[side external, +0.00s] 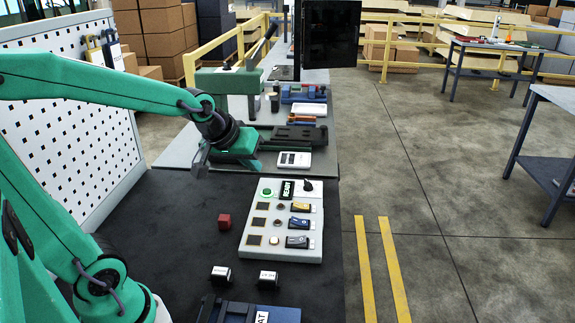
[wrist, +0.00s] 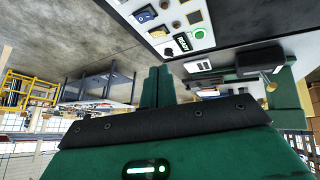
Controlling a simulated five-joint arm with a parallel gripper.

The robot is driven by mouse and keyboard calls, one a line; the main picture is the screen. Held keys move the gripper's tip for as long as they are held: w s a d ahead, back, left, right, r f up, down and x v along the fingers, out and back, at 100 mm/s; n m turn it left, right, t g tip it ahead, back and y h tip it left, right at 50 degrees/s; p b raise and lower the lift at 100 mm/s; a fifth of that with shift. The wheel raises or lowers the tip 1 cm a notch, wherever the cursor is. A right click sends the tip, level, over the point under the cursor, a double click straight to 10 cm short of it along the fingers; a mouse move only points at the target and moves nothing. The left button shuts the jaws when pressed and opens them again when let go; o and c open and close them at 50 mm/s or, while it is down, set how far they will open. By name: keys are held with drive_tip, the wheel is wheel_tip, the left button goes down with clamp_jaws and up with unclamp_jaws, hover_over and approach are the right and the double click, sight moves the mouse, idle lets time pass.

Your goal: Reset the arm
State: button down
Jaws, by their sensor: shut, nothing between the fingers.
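My arm reaches in from the left in the side external view, and my green gripper (side external: 238,150) hangs above the dark bench, just behind the white control panel (side external: 283,243). In the wrist view my gripper's two green fingers (wrist: 157,76) stand side by side, shut with nothing between them. The panel also shows at the top of the wrist view (wrist: 172,32). It carries a READY display, a green-ringed button, a black knob, several dark square and round parts and several rocker switches. The fingertips are hard to make out in the side external view.
A small red cube (side external: 225,222) lies left of the panel. Two small black-and-white blocks (side external: 221,274) and a dark blue tray (side external: 235,311) are in front. A pegboard (side external: 75,120) stands at left. The bench's right edge meets open floor.

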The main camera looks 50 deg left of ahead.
drive_tip(key=s+d+r+m, duration=0.1)
drive_tip(key=s+d+m, duration=0.1)
drive_tip(key=s, duration=0.4)
drive_tip(key=s+d+r+m+g+h, duration=0.1)
drive_tip(key=s+d+m, duration=0.2)
drive_tip(key=s, duration=0.3)
drive_tip(key=shift+s+d+m, duration=0.25)
drive_tip(key=shift+s+m, duration=0.05)
